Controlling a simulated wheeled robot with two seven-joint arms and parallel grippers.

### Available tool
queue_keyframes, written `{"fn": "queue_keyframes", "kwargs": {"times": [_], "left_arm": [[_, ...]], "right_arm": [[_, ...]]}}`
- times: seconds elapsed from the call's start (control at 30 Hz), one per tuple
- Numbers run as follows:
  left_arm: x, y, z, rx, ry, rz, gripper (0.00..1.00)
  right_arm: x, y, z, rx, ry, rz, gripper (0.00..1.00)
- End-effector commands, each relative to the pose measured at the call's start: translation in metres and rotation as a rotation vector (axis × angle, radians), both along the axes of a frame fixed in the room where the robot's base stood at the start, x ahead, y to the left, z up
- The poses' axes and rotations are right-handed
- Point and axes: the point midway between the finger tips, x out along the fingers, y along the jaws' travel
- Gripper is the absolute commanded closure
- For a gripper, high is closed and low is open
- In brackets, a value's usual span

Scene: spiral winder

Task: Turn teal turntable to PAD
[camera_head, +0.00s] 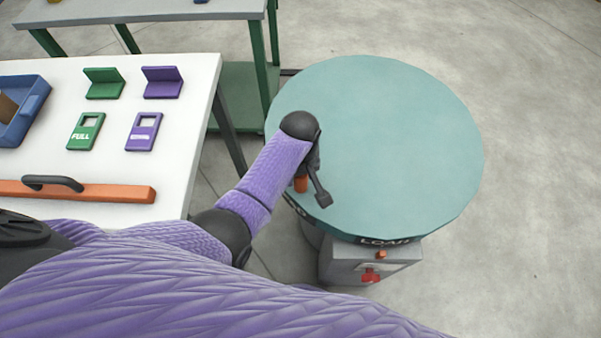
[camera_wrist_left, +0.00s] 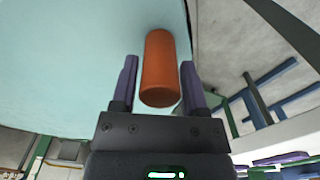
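The round teal turntable (camera_head: 400,130) stands on a grey pedestal right of the white table. Its front rim reads LOAD (camera_head: 385,241), above a small orange pointer (camera_head: 381,254) on the pedestal. Another rim label (camera_head: 293,207) at the left is mostly hidden by my arm and cannot be read fully. An upright orange peg (camera_head: 301,185) stands near the turntable's left front edge. My left gripper (camera_head: 311,188) is down at the peg. In the left wrist view its fingers (camera_wrist_left: 159,85) are open on either side of the peg (camera_wrist_left: 160,65), with small gaps. My right gripper is not in view.
The white table (camera_head: 190,90) at the left holds green and purple brackets, label plates, a blue bin (camera_head: 35,118) and an orange bar (camera_head: 100,192) with a black handle. A red cross-shaped knob (camera_head: 370,275) is on the pedestal front. Floor right of the turntable is clear.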

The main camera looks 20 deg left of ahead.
Motion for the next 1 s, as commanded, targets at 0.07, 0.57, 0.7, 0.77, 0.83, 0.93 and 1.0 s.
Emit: {"fn": "queue_keyframes", "kwargs": {"times": [0.07,0.57,0.7,0.77,0.83,0.93,1.0], "left_arm": [[-0.0001,0.0001,0.0,0.0,0.0,0.0,0.62],[-0.0002,0.0002,-0.0001,0.001,0.001,0.0,1.0],[-0.0002,0.0002,-0.0002,0.001,0.001,0.0,1.0],[-0.0002,0.0002,-0.0002,0.001,0.001,0.0,1.0],[-0.0001,0.0003,-0.0002,0.001,0.001,0.0,1.0],[-0.0002,0.0004,-0.0002,0.001,0.001,0.0,1.0],[-0.0002,0.0004,-0.0002,0.001,0.001,0.0,1.0]], "right_arm": [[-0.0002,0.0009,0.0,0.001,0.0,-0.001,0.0],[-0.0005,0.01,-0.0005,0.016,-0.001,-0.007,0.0],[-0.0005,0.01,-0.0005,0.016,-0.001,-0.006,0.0],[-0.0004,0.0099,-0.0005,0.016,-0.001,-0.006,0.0],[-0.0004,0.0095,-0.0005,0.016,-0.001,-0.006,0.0],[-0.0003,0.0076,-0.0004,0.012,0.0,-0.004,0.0],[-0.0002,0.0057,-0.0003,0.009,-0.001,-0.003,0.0]]}}
